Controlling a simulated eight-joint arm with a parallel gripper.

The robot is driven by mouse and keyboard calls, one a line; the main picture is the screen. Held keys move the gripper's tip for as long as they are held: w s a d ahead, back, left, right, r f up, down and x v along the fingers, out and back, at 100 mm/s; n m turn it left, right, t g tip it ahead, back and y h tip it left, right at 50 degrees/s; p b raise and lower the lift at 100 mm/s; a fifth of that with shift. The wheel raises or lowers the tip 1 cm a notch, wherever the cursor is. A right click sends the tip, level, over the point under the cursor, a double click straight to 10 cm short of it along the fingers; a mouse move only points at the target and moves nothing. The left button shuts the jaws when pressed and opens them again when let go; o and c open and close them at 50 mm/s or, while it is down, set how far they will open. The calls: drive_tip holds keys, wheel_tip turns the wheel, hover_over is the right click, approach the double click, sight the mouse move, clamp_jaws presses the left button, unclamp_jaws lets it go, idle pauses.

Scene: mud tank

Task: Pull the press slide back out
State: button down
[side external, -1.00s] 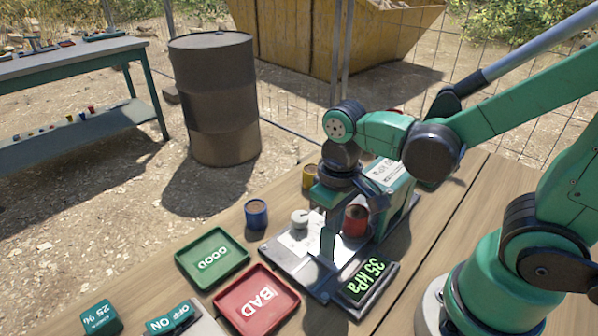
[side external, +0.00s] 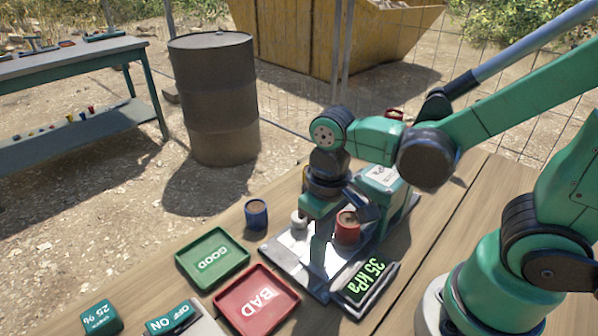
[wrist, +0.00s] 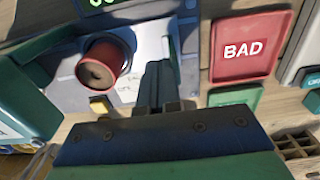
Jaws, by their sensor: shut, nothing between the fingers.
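The press is a green block (side external: 383,180) with a white label, on a grey metal base (side external: 272,250). A red cup (side external: 347,232) stands in front of the block; it also shows in the wrist view (wrist: 117,57). A pale plate (wrist: 152,38) lies beside the cup there. I cannot tell the slide's edges or handle apart. My gripper (side external: 318,268) points down over the base, left of the cup, with its fingers together and empty. In the wrist view its fingers (wrist: 158,80) are beside the pale plate and hide part of it. I cannot tell whether they touch the slide.
The display (side external: 368,283) reads 35 kPa, right of my gripper. The green GOOD tray (side external: 212,257) and red BAD tray (side external: 257,300) lie to the left. A blue cup (side external: 256,214) and white knob (side external: 298,221) stand nearby. The OFF/ON switch (side external: 172,318) is at front left.

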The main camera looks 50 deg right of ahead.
drive_tip(key=shift+a, duration=0.9)
drive_tip(key=shift+d, duration=0.6)
wheel_tip(320, 180, up, 7)
idle(0.6)
drive_tip(key=shift+d, duration=0.1)
